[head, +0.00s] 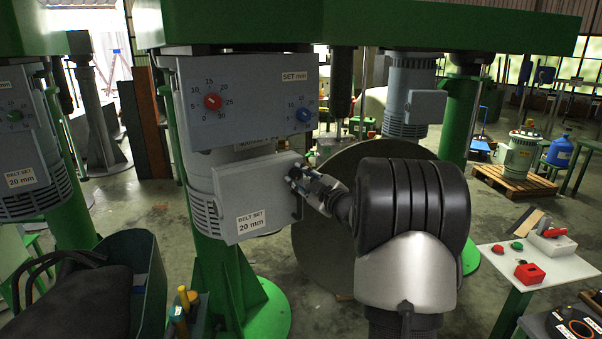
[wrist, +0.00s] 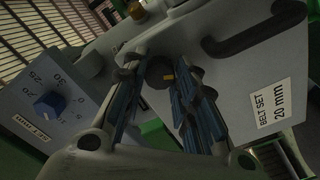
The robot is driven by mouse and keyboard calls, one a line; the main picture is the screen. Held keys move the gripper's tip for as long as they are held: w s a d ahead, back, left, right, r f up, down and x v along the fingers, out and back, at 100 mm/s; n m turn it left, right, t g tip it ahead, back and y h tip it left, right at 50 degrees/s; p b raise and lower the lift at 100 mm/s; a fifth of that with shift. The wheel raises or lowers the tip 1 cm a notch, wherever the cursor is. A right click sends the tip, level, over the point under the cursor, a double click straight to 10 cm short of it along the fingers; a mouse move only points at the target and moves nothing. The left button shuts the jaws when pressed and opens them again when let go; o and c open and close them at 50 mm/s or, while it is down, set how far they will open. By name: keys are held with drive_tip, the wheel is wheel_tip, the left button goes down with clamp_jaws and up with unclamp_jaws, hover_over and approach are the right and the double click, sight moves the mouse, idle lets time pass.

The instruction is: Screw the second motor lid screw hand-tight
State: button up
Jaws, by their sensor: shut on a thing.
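The grey motor lid (head: 240,200) with its "BELT SET 20 mm" label is closed on the front of the motor, below the dial panel. My gripper (head: 296,177) reaches in from the right to the lid's upper right corner. The fingers are shut on this screw at the lid's edge. The screw's shaft is hidden, and in the head view my fingers cover the screw.
The dial panel (head: 245,100) with a red and a blue knob sits just above the lid. A black handle (wrist: 255,32) stands out from the lid close to my fingers. A large grey disc (head: 325,240) is behind my arm. A white side table (head: 540,262) holds small red and green parts.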

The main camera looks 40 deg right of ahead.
drive_tip(key=m+p, duration=0.3)
drive_tip(key=m, duration=0.2)
drive_tip(key=shift+m, duration=0.4)
idle(0.4)
drive_tip(key=o, duration=1)
drive_tip(key=shift+o, duration=0.2)
drive_tip(key=shift+s, duration=0.1)
drive_tip(key=s+a, duration=0.1)
drive_tip(key=s, duration=1)
drive_tip(key=shift+s+a, duration=0.2)
drive_tip(key=shift+s, duration=0.15)
